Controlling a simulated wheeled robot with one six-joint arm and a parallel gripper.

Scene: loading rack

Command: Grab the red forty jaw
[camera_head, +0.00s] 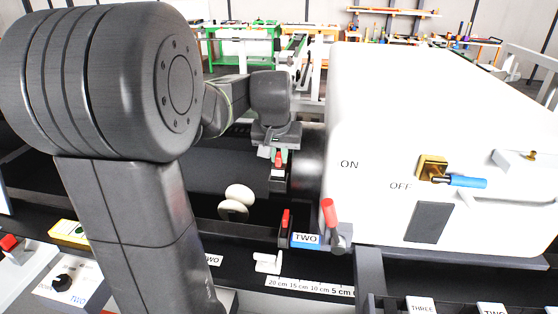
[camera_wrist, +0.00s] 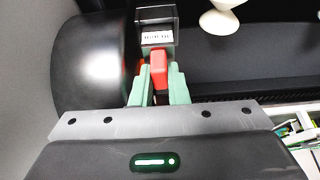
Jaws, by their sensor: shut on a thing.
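A red jaw (camera_wrist: 158,68) stands upright in front of a dark block with a white label (camera_wrist: 157,38) in the wrist view. The lettering is too small to read surely. The green fingers of my gripper (camera_wrist: 158,86) are shut on the red jaw, one on each side. In the head view, the red jaw (camera_head: 279,158) shows just below my gripper (camera_head: 279,148), at the left of a dark cylinder. The fingers are mostly hidden there.
The dark cylinder (camera_wrist: 95,62) is close left of the jaw in the wrist view. A white machine (camera_head: 430,130) with a blue handle (camera_head: 466,181) fills the right. Nearer stand another red jaw (camera_head: 285,218), a red lever (camera_head: 329,212) and a white spool (camera_head: 238,197).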

